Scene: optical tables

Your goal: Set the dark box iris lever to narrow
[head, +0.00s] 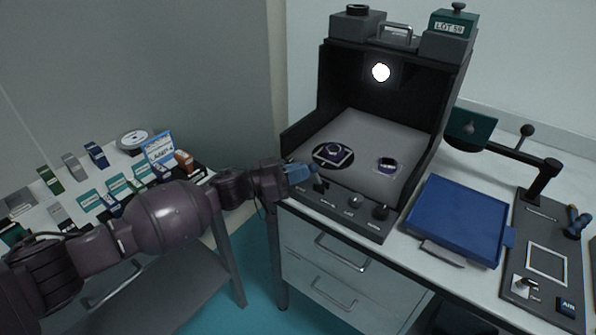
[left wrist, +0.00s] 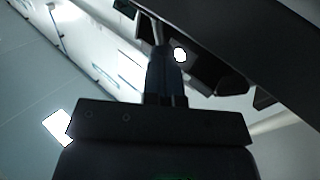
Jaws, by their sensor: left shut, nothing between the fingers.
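The dark box (head: 455,95) stands open-fronted on the white table, with a bright round light (head: 380,72) inside. Its sloping front panel (head: 335,209) carries small controls. A small dark upright piece (head: 320,186) at the panel's left may be the iris lever; its setting is too small to tell. My left gripper (head: 312,174) is shut and empty, its bluish fingers at the panel's left end beside that piece; I cannot tell whether they touch. In the left wrist view the shut fingers (left wrist: 163,72) point at dark shapes. My right gripper is not in view.
A pale knob (head: 355,200) and a dark knob (head: 380,212) sit further right on the panel. Two ringed purple items lie on the box floor (head: 385,130). A blue tray (head: 458,218) and an arm stand (head: 540,185) are right. Drawers lie below.

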